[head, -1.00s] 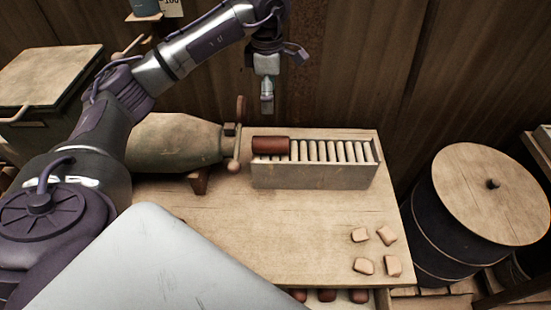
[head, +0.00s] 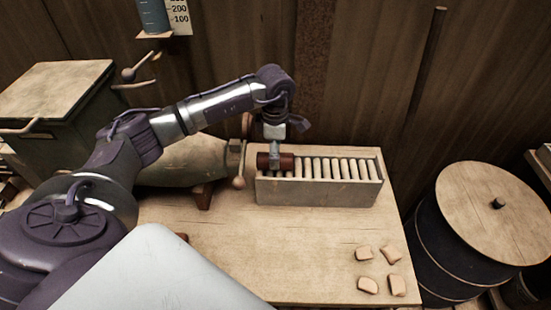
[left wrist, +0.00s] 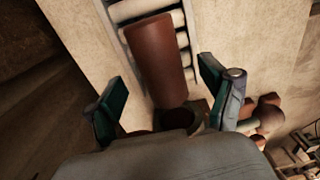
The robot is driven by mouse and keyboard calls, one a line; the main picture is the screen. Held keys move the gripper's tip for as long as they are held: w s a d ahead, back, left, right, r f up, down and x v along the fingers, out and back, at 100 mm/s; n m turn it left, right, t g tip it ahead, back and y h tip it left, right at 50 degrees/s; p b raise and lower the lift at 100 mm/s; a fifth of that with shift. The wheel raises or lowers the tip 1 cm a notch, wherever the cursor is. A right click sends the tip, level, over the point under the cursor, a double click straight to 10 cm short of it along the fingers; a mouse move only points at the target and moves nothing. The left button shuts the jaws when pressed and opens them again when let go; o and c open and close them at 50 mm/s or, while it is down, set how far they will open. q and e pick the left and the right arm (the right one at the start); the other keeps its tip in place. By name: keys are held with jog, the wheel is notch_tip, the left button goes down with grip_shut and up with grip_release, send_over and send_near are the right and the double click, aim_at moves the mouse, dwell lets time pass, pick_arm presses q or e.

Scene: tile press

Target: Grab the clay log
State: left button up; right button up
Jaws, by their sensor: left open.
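The clay log (head: 287,162) is a reddish-brown cylinder lying on the left end of the roller rack (head: 320,192). My left gripper (head: 275,158) is over the log, pointing down, and hides part of it. In the left wrist view, the log (left wrist: 158,62) extends away from between the open fingers of my left gripper (left wrist: 166,98). One finger is on each side, with gaps to the log, and nothing is gripped. My right gripper is not in view.
Several small pale clay pieces (head: 365,252) lie at the table's right front. A lidded barrel (head: 480,215) stands to the right. The table's middle (head: 270,245) is clear.

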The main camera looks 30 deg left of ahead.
pick_arm(q)
jog(key=shift+f, duration=1.4)
grip_shut()
jog(key=shift+r, duration=0.1)
